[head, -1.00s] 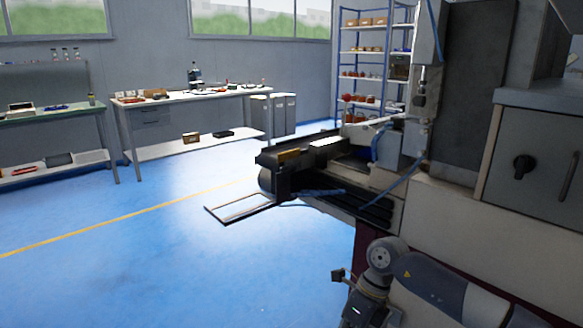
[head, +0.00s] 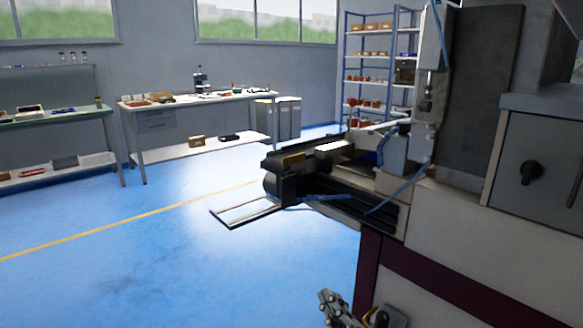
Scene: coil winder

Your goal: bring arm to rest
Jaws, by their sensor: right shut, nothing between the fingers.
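My right gripper (head: 333,308) shows at the bottom edge of the head view, right of the middle. It is shut and empty. It is low, in front of the coil winder's (head: 455,240) lower body, and apart from it as far as I can tell. Most of my right arm is below the picture. My left gripper is not in view.
The winder's bed (head: 345,190) juts left, with a flat frame-like tray (head: 226,218) at its end. Workbenches (head: 200,98) and a blue shelf rack (head: 350,78) stand at the back. The blue floor (head: 130,270) on the left is clear.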

